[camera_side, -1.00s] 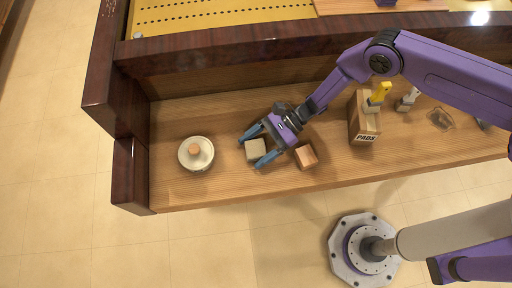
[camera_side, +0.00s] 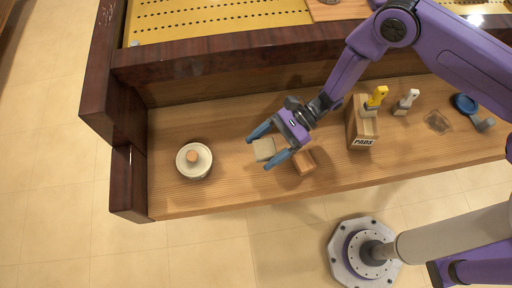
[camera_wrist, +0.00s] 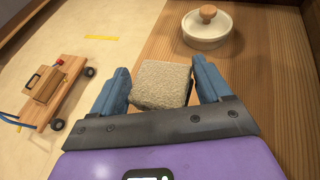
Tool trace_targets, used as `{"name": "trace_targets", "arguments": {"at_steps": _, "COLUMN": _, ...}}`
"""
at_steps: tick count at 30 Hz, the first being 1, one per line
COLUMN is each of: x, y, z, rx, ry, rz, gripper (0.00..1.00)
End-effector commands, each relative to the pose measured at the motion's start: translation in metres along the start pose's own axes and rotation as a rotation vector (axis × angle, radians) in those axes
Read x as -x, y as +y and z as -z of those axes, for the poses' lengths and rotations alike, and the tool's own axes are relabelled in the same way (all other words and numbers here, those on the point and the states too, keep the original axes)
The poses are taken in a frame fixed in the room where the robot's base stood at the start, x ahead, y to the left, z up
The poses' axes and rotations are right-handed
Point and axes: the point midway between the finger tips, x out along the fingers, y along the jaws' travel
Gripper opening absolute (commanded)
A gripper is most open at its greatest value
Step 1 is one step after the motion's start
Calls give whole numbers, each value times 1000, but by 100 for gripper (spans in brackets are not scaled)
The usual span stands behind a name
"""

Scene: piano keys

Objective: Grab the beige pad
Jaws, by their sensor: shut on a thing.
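The beige pad (camera_side: 263,149) is a small rough-textured block. My gripper (camera_side: 266,152) is shut on it, with a blue finger on either side. In the wrist view the pad (camera_wrist: 161,84) sits between the two fingers of my gripper (camera_wrist: 163,72), slightly turned. The pad appears raised off the wooden surface, though its underside is hidden.
A brown wooden block (camera_side: 304,162) lies just right of my gripper. A round lidded pot (camera_side: 194,161) stands to the left. A box marked PADS (camera_side: 361,131), a yellow-handled tool (camera_side: 377,96) and a white-handled brush (camera_side: 407,101) are to the right.

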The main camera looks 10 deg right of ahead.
Motion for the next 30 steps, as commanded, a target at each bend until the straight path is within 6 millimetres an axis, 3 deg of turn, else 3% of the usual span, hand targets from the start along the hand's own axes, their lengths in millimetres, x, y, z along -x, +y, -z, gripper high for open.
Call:
{"name": "trace_targets", "arguments": {"at_steps": 5, "x": 22, "y": 19, "z": -21, "rx": -1, "ry": 0, "rz": 1, "gripper": 48}}
{"name": "trace_targets", "arguments": {"at_steps": 18, "x": 69, "y": 76, "z": -32, "rx": -3, "ry": 0, "rz": 1, "gripper": 48}}
{"name": "trace_targets", "arguments": {"at_steps": 30, "x": 82, "y": 91, "z": -35, "rx": 0, "ry": 0, "rz": 0, "gripper": 48}}
